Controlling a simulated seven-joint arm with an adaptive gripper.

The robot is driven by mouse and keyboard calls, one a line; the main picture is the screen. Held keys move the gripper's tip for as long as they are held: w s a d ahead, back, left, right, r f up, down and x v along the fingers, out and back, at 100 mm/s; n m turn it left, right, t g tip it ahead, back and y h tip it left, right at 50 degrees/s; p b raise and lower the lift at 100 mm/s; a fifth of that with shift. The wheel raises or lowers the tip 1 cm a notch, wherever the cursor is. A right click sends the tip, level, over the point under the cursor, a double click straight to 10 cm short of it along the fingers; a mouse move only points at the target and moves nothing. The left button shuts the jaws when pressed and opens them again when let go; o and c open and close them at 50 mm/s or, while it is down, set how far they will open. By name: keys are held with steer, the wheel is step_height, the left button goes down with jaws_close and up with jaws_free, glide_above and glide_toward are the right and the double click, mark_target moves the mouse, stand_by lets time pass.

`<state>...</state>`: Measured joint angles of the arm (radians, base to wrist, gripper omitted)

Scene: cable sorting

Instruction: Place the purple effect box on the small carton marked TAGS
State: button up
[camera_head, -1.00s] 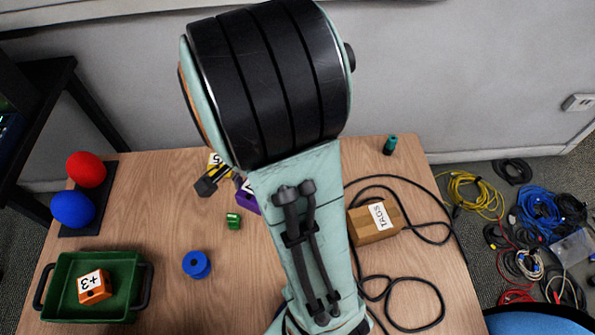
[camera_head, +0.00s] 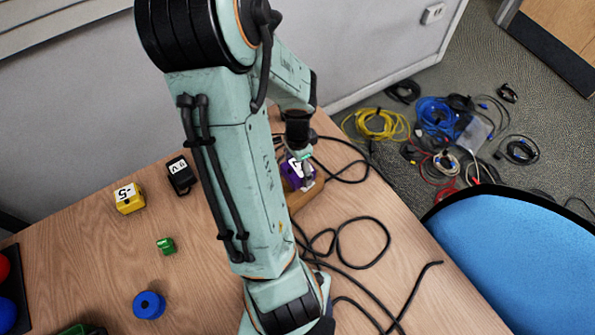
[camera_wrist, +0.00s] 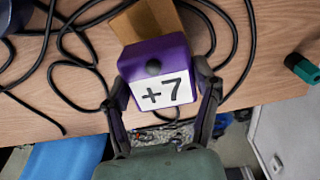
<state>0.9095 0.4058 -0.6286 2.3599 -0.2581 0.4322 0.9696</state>
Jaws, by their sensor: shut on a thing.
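The purple effect box (camera_wrist: 150,55) has a white label reading +7 and a dark round knob. My gripper (camera_wrist: 163,92) is shut on it, with one finger on each side. In the head view, the purple box (camera_head: 293,175) and my gripper (camera_head: 300,158) are over the small brown carton (camera_head: 308,196), just right of my forearm. The carton also shows behind the box in the wrist view (camera_wrist: 140,22). Its TAGS marking is hidden now. I cannot tell whether the box touches the carton.
Black cable (camera_head: 345,240) loops around the carton. A yellow box (camera_head: 128,198), a black box (camera_head: 182,175), a green piece (camera_head: 166,245) and a blue spool (camera_head: 149,305) lie left of my arm. A teal cylinder (camera_wrist: 300,68) stands right in the wrist view.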

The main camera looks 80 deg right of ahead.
steer(key=shift+f, duration=1.1)
steer(key=shift+f, duration=0.1)
steer(key=o, duration=1.2)
steer(key=shift+o, duration=0.2)
